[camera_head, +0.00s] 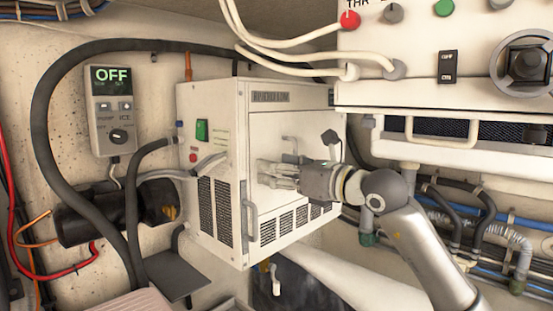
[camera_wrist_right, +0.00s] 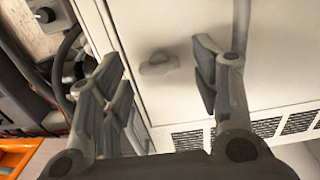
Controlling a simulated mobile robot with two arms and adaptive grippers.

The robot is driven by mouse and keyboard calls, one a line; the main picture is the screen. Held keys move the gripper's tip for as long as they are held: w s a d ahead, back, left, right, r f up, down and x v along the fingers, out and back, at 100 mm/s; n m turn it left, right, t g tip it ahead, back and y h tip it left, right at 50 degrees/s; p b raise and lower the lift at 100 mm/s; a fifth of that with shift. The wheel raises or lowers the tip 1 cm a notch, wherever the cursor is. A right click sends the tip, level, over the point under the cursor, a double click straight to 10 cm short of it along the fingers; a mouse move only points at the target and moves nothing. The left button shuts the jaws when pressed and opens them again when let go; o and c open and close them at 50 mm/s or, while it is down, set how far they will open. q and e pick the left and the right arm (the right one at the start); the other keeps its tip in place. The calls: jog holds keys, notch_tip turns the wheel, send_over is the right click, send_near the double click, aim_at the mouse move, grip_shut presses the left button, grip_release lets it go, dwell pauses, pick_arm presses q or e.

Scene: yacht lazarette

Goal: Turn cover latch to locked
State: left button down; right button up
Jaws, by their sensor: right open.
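A white boxed unit (camera_head: 215,105) stands against the wall, with a light front cover (camera_wrist_right: 190,100). In the right wrist view, a small grey latch (camera_wrist_right: 158,63) sits on the cover, its bar lying roughly crosswise. My right gripper (camera_head: 268,174) comes in from the right in the head view, in front of the cover. Its fingers are open and empty, and the latch shows in the gap between them, beyond the fingertips (camera_wrist_right: 158,68). In the head view the gripper hides part of the cover. I cannot make out the latch's lock marks. My left gripper is not in view.
A grey vertical bar handle (camera_head: 253,217) is at the unit's lower front edge. A display reading OFF (camera_head: 111,75) hangs on the wall at left. A control panel (camera_head: 430,55) overhangs at upper right. Pipes and hoses (camera_head: 485,220) fill the right side.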

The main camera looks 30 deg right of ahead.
jog(key=shift+w+a, duration=0.15)
jog(key=shift+w, duration=0.2)
jog(key=shift+c, duration=0.2)
grip_shut()
